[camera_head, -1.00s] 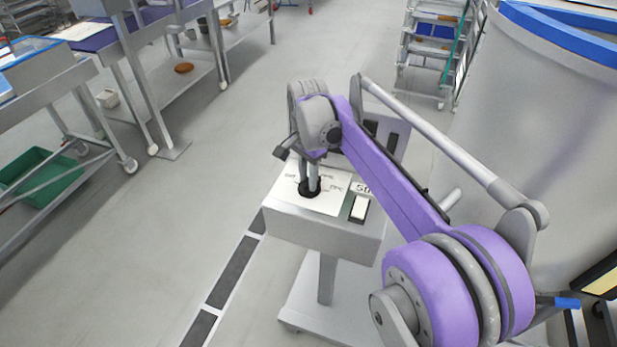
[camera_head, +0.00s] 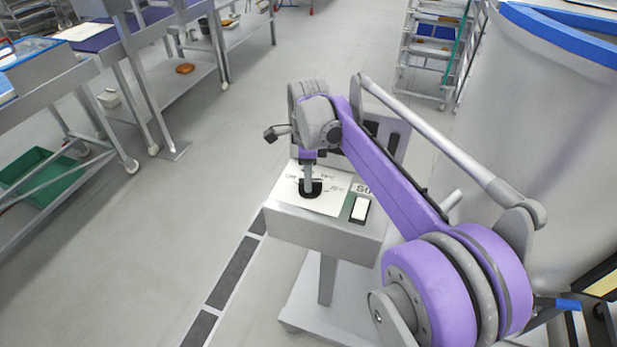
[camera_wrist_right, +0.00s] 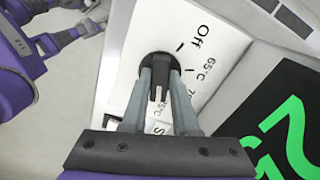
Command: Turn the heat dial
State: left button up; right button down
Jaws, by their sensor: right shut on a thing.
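The heat dial (camera_head: 313,194) is a small black round knob on a white label plate (camera_head: 332,200) on top of a grey stand. The plate carries "Off" and temperature marks with short lines; it also shows in the wrist view (camera_wrist_right: 203,43). My right gripper (camera_head: 307,189) reaches down onto the dial from above. In the wrist view its two grey fingers (camera_wrist_right: 158,88) stand on either side of the dial's black grip (camera_wrist_right: 159,93) and are shut on it. The fingers hide part of the dial and some marks. My left gripper is not in view.
A large grey vat (camera_head: 540,130) with a blue rim stands at the right. Steel tables and a green bin (camera_head: 42,170) stand at the left. The floor left of the stand is clear.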

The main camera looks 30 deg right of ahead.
jog(key=shift+m, duration=0.3)
dwell(0.4)
jog(key=c, duration=0.7)
grip_release()
notch_tip(320, 180, up, 11)
jog(key=shift+f+p, duration=0.1)
jog(key=shift+p, duration=0.3)
